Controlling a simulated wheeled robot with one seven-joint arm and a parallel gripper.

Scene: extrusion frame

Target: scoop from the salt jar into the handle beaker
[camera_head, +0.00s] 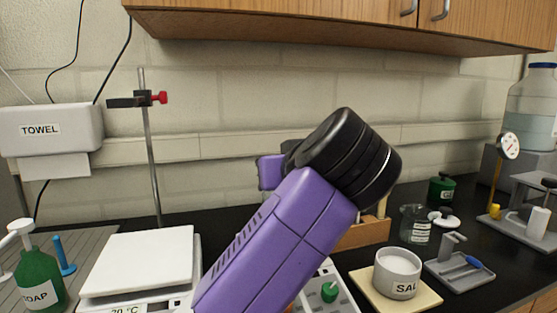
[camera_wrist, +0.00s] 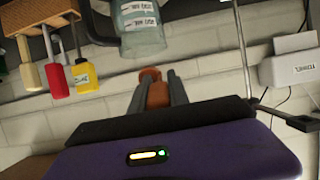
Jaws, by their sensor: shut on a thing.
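The salt jar (camera_head: 402,273), a white open pot with a partly readable label, stands on a pale square board at the lower right. Its inside looks white. A clear labelled glass vessel (camera_head: 415,226) stands behind it. In the wrist view, which looks upside down, a clear labelled vessel (camera_wrist: 141,28) is beyond my fingers at the top; I cannot tell which of these is the handle beaker. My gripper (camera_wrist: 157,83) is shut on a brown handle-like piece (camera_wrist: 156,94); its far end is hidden. My purple arm hides the middle of the bench in the head view.
A wooden rack (camera_wrist: 36,16) holds tools with coloured handles. A balance (camera_head: 140,262), a clamp stand (camera_head: 150,150) and a green soap bottle (camera_head: 39,273) are at the left. A grey stand (camera_head: 459,269) is right of the salt jar. Cabinets (camera_head: 340,22) hang above.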

